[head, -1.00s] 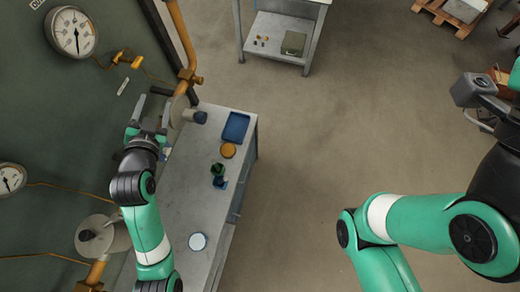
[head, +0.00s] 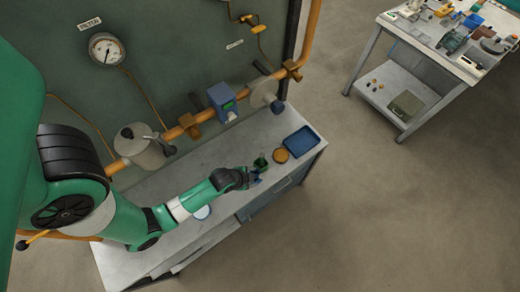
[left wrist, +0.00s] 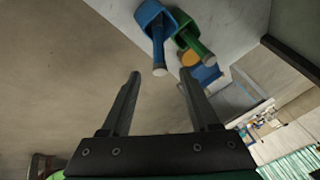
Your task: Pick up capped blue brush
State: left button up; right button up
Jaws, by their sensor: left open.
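The blue brush (left wrist: 157,45) shows in the left wrist view with its handle end toward me and a wider blue part at its far end. In the head view only a small bit of blue (head: 257,181) shows beside my gripper. My left gripper (left wrist: 160,80) is open and empty; the brush's handle end lies just ahead of the gap between its fingertips. In the head view the left gripper (head: 247,178) is low over the bench, its fingers hard to make out. A similar green brush (left wrist: 193,40) stands close to the right of the blue one.
The grey bench (head: 175,235) also holds an orange disc (head: 281,156), a blue tray (head: 301,141) and a pale round dish (head: 202,212). A pipe with a blue box (head: 221,102) runs along the wall behind. A second table (head: 440,45) with tools stands at upper right.

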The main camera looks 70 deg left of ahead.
aim_at(259, 176)
pick_arm(q)
jog(key=b+x, duration=0.5)
jog(key=x, duration=0.1)
jog(key=shift+f, duration=0.1)
jog(key=shift+w+f, duration=0.1)
jog(key=shift+w, duration=0.1)
jog(key=b+x, duration=0.2)
jog(key=x, duration=0.3)
jog(key=shift+w, duration=0.1)
grip_shut()
